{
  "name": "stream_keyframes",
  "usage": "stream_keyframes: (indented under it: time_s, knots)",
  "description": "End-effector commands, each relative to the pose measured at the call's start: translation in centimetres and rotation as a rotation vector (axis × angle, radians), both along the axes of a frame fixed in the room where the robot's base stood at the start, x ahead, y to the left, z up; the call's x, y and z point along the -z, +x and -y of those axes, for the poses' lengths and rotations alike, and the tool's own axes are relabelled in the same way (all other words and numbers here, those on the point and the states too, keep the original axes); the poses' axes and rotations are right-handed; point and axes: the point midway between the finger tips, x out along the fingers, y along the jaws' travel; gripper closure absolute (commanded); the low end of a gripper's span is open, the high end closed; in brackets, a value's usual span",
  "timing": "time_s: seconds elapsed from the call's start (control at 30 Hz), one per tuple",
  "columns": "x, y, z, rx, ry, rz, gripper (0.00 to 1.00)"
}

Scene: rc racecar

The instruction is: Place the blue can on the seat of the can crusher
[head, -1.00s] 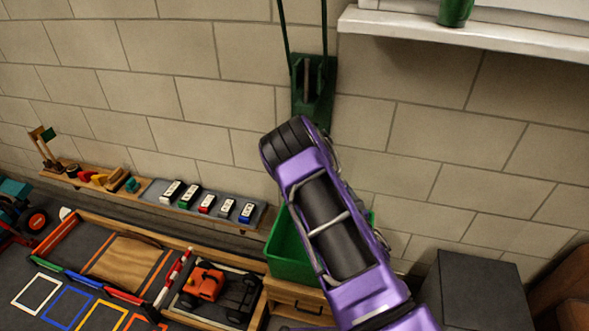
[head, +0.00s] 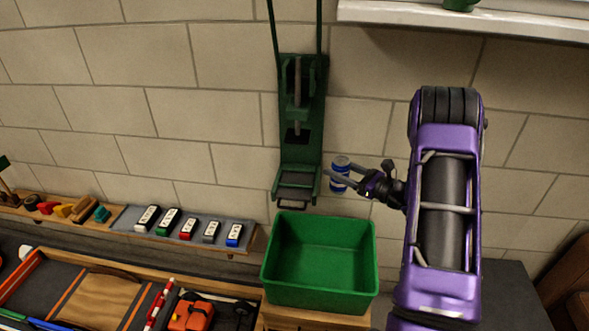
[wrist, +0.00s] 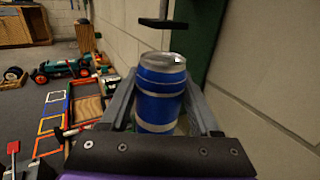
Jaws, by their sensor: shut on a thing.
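The blue can (head: 340,174) has silver ends and is upright between the fingers of my gripper (head: 345,180). The gripper is shut on it. In the wrist view the can (wrist: 161,92) stands between both fingers of my gripper (wrist: 163,100). The green can crusher (head: 312,125) is mounted on the wall. Its seat (head: 297,180) is at its lower end, just left of the can in the head view. The can is beside the crusher at about seat height. Whether they touch is hard to tell.
An open, empty green bin (head: 320,262) stands below the crusher. A white ledge (head: 460,22) runs along the upper right. A dark box (head: 510,300) is at the lower right.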

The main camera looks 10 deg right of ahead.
Motion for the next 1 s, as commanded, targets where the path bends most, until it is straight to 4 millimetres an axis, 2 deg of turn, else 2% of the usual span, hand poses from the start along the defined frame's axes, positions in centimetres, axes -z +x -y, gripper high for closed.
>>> stream_keyframes:
  time_s: [0.03, 0.3, 0.5, 0.8, 1.0]
  knots:
    - [-0.1, 1.0, -1.1, -0.005, 0.001, 0.002, 0.88]
    - [0.0, 6.5, -6.1, -0.004, 0.001, 0.003, 0.88]
    - [0.0, 9.5, -8.7, 0.0, 0.002, 0.001, 0.88]
    - [0.0, 11.3, -10.4, -0.001, 0.002, 0.001, 0.88]
    - [3.3, 11.3, -10.2, 0.002, 0.002, -0.002, 0.88]
